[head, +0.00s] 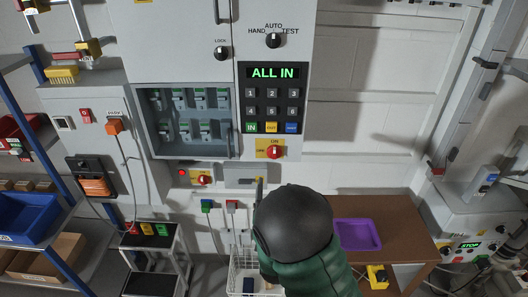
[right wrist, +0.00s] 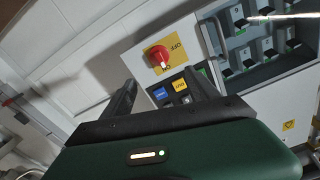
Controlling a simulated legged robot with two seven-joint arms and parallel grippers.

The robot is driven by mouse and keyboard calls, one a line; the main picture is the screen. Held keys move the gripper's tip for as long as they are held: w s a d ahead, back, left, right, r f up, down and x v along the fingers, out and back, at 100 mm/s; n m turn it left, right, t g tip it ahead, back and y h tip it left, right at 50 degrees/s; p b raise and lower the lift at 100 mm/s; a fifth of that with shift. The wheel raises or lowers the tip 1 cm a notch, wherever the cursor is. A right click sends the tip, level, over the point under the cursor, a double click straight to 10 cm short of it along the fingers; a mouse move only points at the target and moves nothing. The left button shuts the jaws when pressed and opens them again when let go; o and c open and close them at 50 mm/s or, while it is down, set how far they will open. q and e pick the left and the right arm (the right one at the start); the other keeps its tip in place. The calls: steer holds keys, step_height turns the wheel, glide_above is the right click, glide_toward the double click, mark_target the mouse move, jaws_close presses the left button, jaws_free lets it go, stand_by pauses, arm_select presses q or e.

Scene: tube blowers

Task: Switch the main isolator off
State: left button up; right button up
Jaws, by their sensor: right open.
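The main isolator (head: 274,152) is a red rotary knob on a yellow plate, low on the grey cabinet under the keypad. Its handle looks upright, towards the ON mark. In the right wrist view the same red knob (right wrist: 158,56) shows tilted, with OFF and ON lettering on its plate. My right gripper (head: 262,188) is below the knob in the head view, its dark and green body hiding part of the bench. In the right wrist view my right gripper (right wrist: 165,90) has its fingers spread and empty, apart from the knob. My left gripper is out of view.
A keypad (head: 271,106) under an ALL IN display sits above the isolator. A second red knob (head: 203,180) on yellow is at lower left. An open breaker compartment (head: 186,152) is left of the keypad. A purple tray (head: 357,234) lies on the brown bench.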

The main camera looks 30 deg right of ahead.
mark_target(275, 157)
steer(key=p+x, duration=0.3)
steer(key=x, duration=1.1)
steer(key=shift+w+a, duration=0.1)
steer(key=shift+w, duration=0.05)
steer(key=shift+w+d, duration=0.2)
steer(key=shift+d, duration=0.05)
steer(key=shift+f, duration=0.1)
steer(key=shift+w+d, duration=0.1)
steer(key=c, duration=1.4)
